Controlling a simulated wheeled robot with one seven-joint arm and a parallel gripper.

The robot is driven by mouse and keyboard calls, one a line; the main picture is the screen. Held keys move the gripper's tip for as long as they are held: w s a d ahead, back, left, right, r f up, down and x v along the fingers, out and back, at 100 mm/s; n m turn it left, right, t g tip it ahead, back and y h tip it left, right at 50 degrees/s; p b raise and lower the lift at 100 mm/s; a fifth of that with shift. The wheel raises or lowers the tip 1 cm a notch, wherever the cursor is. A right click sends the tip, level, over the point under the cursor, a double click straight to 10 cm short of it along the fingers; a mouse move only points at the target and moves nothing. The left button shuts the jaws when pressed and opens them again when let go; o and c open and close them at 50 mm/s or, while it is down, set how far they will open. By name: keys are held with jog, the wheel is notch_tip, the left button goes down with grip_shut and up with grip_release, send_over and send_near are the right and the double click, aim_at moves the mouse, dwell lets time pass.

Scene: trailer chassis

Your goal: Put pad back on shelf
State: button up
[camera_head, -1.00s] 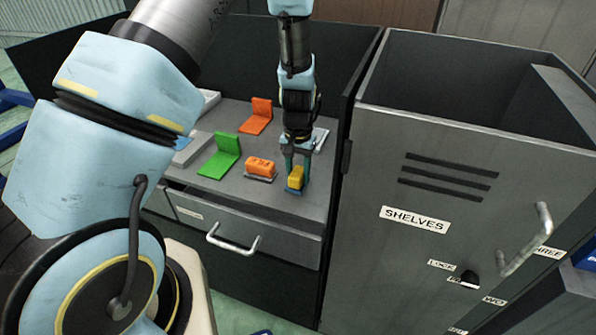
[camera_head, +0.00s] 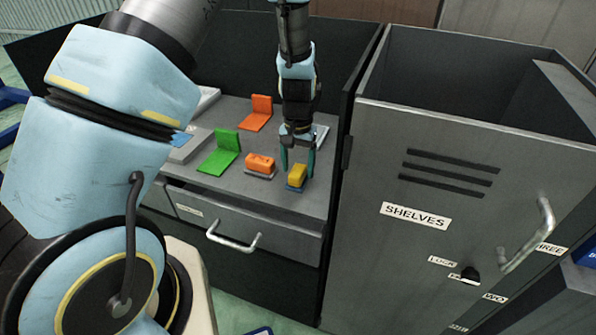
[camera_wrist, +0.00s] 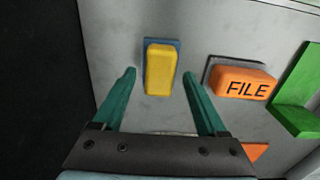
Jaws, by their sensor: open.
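A yellow block on a blue base (camera_head: 297,174) sits on the grey shelf top near its front right edge. It also shows in the wrist view (camera_wrist: 161,70), upper middle. I cannot tell for sure that it is the pad, as no label shows on it. My gripper (camera_head: 297,171) is over it, with teal fingers spread and empty. In the wrist view my gripper (camera_wrist: 158,75) has one finger on each side of the block, with clear gaps.
An orange block marked FILE (camera_wrist: 246,84) sits left of the yellow one in the head view. Green (camera_head: 221,153) and orange (camera_head: 258,113) L-shaped holders stand behind. A drawer (camera_head: 240,225) is below. A grey cabinet labelled SHELVES (camera_head: 400,170) with a handle (camera_head: 530,235) stands right.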

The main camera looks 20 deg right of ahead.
aim_at(298, 169)
notch_tip(298, 169, up, 10)
jog(key=b, duration=0.2)
jog(key=shift+r+b, duration=0.25)
jog(key=shift+b, duration=0.05)
jog(key=s+a+r+n, duration=0.1)
jog(key=a+n, duration=0.1)
jog(key=a, duration=0.8)
jog(key=s+a+r+n+t, duration=0.1)
jog(key=a+r+n, duration=0.1)
jog(key=a, duration=0.8)
jog(key=s+a+r+n, duration=0.1)
jog(key=s+a+n, duration=0.1)
jog(key=a, duration=0.8)
jog(key=shift+r+n+t, duration=0.4)
jog(key=shift+n, duration=0.3)
jog(key=shift+a, duration=0.1)
